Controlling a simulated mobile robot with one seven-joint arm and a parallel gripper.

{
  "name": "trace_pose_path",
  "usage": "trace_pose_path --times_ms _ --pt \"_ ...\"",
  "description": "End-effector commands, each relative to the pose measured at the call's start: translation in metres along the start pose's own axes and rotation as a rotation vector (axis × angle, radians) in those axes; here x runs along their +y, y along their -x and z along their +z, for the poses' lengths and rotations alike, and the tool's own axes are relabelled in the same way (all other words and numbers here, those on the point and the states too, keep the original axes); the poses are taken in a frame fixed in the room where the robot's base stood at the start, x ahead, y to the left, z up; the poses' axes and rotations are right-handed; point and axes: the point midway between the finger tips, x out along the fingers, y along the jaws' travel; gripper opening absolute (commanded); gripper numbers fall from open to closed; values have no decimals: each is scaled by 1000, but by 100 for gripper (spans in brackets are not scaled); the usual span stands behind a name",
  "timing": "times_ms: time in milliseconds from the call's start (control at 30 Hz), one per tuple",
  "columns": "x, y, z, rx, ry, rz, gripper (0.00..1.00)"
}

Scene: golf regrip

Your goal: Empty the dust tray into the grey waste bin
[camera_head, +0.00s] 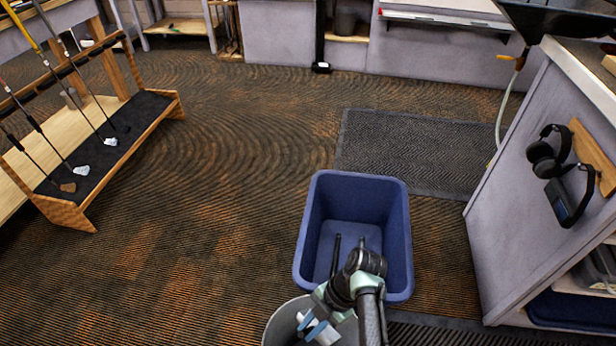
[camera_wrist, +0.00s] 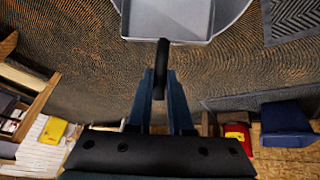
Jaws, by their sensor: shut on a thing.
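In the wrist view my gripper (camera_wrist: 161,92) is shut on the black handle (camera_wrist: 162,58) of the dust tray (camera_wrist: 168,18). The tray is pale grey with a raised rim, and the part in view looks bare; its far part is cut off by the frame. The grey rim of the round waste bin (camera_wrist: 232,12) shows around and behind the tray. In the head view the grey waste bin (camera_head: 276,326) stands at the bottom edge, partly hidden by my arm. My gripper (camera_head: 314,326) is over it. I cannot make out the tray clearly there.
A club rack (camera_head: 155,110) is at left. A cabinet with headphones (camera_head: 545,158) is at right. A dark mat (camera_head: 400,150) lies beyond; the floor at centre left is clear.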

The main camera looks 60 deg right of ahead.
Motion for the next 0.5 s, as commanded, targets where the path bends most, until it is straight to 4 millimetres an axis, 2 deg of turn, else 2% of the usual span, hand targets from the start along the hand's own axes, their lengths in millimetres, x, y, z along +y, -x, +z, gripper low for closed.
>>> trace_pose_path --times_ms 333,500 --pt "-5 -10 -16 -193 41 12 0" --pt "-9 -29 -22 -374 77 26 0"
